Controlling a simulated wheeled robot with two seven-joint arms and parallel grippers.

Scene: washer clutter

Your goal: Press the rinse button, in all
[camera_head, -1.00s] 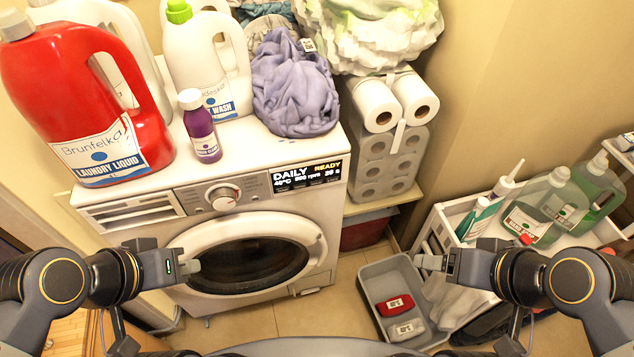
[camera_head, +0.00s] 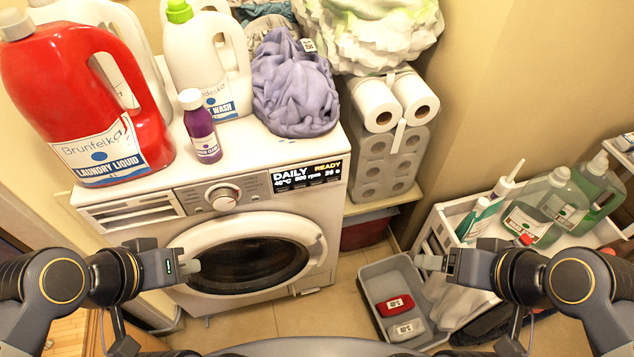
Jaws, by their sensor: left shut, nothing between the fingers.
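The white washing machine (camera_head: 150,228) stands ahead, its round door (camera_head: 250,262) shut. Its control panel has a round dial (camera_head: 223,196) and a lit display (camera_head: 306,176) reading DAILY, READY, 40°C. Small buttons sit along the display's lower edge; which one is rinse is too small to tell. My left gripper (camera_head: 190,267) is shut and empty, in front of the left side of the door and below the panel. My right gripper (camera_head: 425,262) is off to the right of the machine, above the grey bin; its fingers look thin and their opening is unclear.
On the machine top stand a red laundry liquid jug (camera_head: 85,100), white bottles (camera_head: 208,65), a purple bottle (camera_head: 202,128) and a purple cloth (camera_head: 293,85). Toilet rolls (camera_head: 388,165) stand right. A grey bin (camera_head: 375,275) is on the floor. A white cart (camera_head: 440,222) holds bottles.

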